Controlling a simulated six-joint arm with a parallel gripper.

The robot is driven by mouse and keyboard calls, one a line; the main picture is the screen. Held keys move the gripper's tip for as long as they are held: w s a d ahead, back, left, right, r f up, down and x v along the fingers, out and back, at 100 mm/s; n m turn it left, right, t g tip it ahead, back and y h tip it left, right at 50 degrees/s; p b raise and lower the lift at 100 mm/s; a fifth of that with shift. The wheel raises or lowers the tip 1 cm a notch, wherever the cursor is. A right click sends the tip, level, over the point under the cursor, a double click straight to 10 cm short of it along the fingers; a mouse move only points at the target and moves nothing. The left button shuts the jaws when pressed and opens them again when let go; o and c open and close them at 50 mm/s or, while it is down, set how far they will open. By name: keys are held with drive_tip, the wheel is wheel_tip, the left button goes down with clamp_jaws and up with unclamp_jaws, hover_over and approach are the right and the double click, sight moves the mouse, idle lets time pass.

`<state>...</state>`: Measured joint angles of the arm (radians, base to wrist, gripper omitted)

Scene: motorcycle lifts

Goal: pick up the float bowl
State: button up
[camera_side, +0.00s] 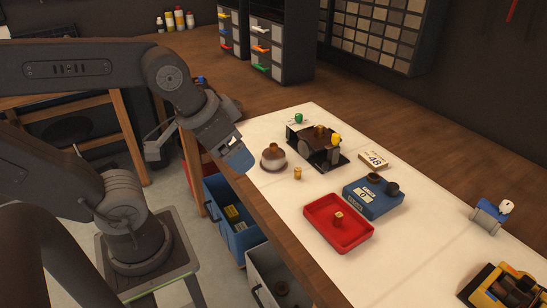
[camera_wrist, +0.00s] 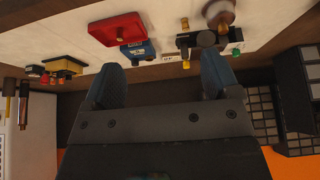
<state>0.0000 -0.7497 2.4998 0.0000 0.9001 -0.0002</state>
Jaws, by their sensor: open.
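A dark carburettor-like assembly (camera_side: 318,146) stands close behind the bowl. A small brass piece (camera_side: 297,173) is to its right. A red tray (camera_side: 316,210), a blue block (camera_side: 375,204) and a card marked 48 (camera_side: 373,160) lie farther right.

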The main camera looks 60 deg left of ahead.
drive_tip(key=w+a+r+n+g, duration=0.25)
drive_tip(key=w+a+n, duration=0.25)
drive_tip(key=w, duration=0.3)
drive_tip(key=n+g, duration=0.3)
drive_tip(key=n, duration=0.2)
hover_over(274, 144)
wheel_tip(274, 144, down, 4)
wheel_tip(274, 144, down, 14)
drive_tip(key=shift+r, duration=0.1)
drive_tip(key=shift+c, duration=0.3)
drive_tip(key=c, duration=0.8)
drive_tip(key=shift+r, duration=0.2)
